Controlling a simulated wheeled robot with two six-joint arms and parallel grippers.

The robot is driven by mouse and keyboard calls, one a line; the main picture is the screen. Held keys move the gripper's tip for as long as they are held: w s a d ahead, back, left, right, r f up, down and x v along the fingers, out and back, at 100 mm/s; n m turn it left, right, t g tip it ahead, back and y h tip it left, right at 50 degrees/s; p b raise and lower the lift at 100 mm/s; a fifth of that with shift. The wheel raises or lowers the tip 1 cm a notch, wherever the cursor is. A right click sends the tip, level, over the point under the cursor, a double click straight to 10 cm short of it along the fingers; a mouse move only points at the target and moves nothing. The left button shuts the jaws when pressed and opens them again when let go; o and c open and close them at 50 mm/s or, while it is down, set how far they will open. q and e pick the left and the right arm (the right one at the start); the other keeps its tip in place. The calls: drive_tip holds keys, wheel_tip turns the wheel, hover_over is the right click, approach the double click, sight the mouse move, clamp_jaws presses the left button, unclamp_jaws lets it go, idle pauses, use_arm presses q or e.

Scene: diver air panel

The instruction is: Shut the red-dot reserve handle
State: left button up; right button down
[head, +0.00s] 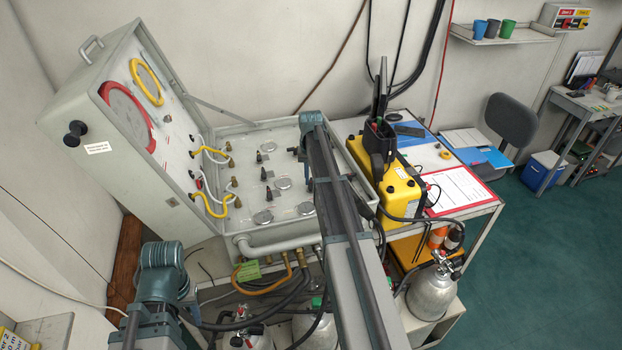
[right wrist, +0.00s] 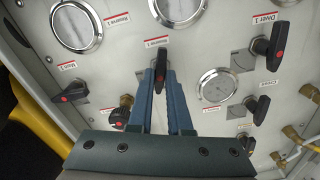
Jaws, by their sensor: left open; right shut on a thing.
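In the right wrist view a black handle (right wrist: 162,60) with a red dot stands between the fingertips of my right gripper (right wrist: 164,78). The gripper is shut on it. The handle points up towards a red label that seems to read Reserve. In the head view my right arm covers this spot on the grey valve panel (head: 283,143). My left gripper (head: 191,311) shows only in part at the lower left, in front of the panel case. It is open and apart from the handles; its fingers are hard to make out.
Other black handles with red dots stand close by, at left (right wrist: 70,92) and right (right wrist: 281,45). Round gauges (right wrist: 217,87) lie between them. The raised lid (head: 115,105) stands at the left. A yellow box (head: 395,190) stands right of the panel.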

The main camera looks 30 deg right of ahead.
drive_tip(key=m, duration=1.4)
drive_tip(key=shift+w, duration=0.1)
drive_tip(key=shift+m, duration=0.3)
drive_tip(key=c, duration=0.8)
unclamp_jaws()
drive_tip(key=shift+c, duration=0.2)
wheel_tip(320, 180, up, 14)
drive_tip(key=p, duration=1.3)
drive_tip(key=shift+p, duration=0.4)
